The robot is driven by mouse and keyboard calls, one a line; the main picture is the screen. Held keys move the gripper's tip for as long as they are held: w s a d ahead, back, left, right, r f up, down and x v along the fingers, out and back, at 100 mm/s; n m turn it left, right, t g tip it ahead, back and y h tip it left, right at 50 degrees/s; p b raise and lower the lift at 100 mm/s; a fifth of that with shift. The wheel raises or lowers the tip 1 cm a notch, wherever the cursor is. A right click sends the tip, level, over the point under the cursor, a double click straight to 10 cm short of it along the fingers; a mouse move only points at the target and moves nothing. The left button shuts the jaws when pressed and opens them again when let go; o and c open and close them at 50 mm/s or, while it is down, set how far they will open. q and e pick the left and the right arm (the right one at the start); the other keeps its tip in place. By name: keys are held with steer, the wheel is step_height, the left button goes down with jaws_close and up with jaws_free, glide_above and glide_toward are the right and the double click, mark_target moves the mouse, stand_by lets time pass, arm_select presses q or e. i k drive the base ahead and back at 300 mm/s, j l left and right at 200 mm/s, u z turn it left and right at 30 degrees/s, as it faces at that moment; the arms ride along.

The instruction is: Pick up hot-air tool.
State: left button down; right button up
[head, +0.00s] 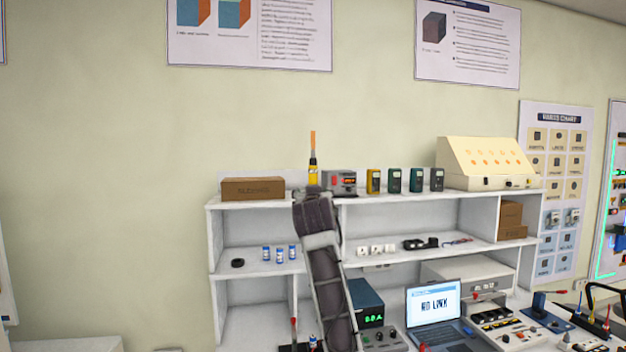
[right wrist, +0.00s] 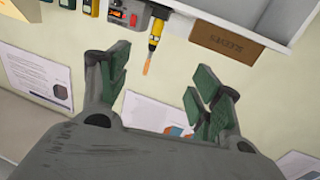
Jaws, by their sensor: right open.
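The hot-air tool, yellow and black with an orange tip (head: 313,172), stands upright on the top shelf. In the right wrist view the tool (right wrist: 155,38) appears upside down, in line with the gap between my fingers and beyond the fingertips, not touched. My right gripper (right wrist: 158,82) is open and empty, its green-padded fingers spread wide. In the head view my right arm rises in front of the shelf and hides the tool's lower end. The fingers cannot be made out there. My left gripper is in neither view.
On the top shelf (head: 395,197), a brown box (head: 253,189) stands left of the tool and a grey-red device (head: 342,182) close on its right. Several handheld meters and a beige console (head: 486,163) stand farther right. A laptop (head: 434,306) sits below.

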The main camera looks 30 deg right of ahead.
mark_target(313, 168)
steer(key=i+l, duration=0.35)
steer(key=i, duration=0.15)
steer(key=i+l, duration=0.35)
steer(key=i, duration=0.1)
